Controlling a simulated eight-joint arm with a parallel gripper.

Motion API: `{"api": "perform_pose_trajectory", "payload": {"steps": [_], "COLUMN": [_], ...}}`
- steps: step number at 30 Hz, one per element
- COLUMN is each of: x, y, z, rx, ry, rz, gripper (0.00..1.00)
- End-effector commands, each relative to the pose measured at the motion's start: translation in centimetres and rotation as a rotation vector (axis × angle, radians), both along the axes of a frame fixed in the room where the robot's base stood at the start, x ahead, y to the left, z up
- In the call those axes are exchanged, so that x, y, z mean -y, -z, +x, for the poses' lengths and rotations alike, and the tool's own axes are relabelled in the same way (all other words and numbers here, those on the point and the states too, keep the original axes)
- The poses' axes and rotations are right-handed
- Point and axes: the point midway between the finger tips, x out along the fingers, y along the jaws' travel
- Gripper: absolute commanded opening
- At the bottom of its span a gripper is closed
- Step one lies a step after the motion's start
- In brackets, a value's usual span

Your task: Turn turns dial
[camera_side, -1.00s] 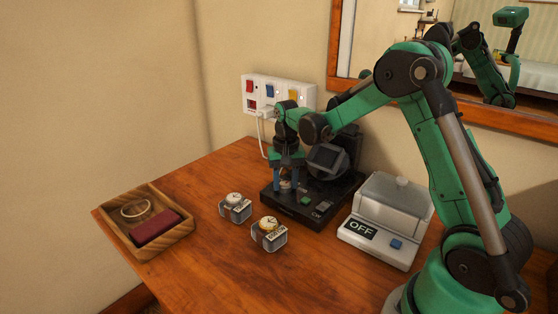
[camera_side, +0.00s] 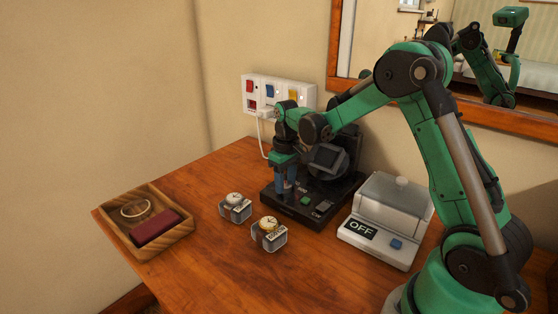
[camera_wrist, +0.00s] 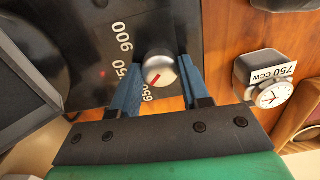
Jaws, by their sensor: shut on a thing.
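The turns dial (camera_wrist: 158,70) is a silver knob with a red pointer line on a black device (camera_side: 300,212). In the wrist view the red line points down and left, toward the printed 650; 900 and a partly hidden number are printed beside it. My gripper (camera_wrist: 160,80) has its blue fingers on both sides of the knob, closed on it.
Two small watches on labelled stands, left (camera_side: 235,210) and right (camera_side: 269,236), stand in front; one label reads 750 CCW (camera_wrist: 272,75). A wooden tray (camera_side: 182,237) lies left. A white box reading OFF (camera_side: 375,245) stands right. A power strip (camera_side: 280,92) is on the wall.

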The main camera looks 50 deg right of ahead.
Motion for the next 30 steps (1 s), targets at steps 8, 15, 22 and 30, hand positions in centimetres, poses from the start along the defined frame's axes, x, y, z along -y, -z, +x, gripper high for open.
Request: {"api": "perform_pose_trajectory", "payload": {"steps": [8, 15, 22, 30], "x": [0.02, 0.02, 0.01, 0.00], "y": [-0.04, -0.04, -0.03, -0.02], "z": [0.06, 0.07, 0.07, 0.03], "rx": [0.003, 0.003, 0.003, 0.002], "ry": [-0.050, -0.054, -0.053, -0.053], "rz": [-0.001, -0.001, -0.001, 0.000], "gripper": [0.00, 0.00, 0.69, 0.73]}}
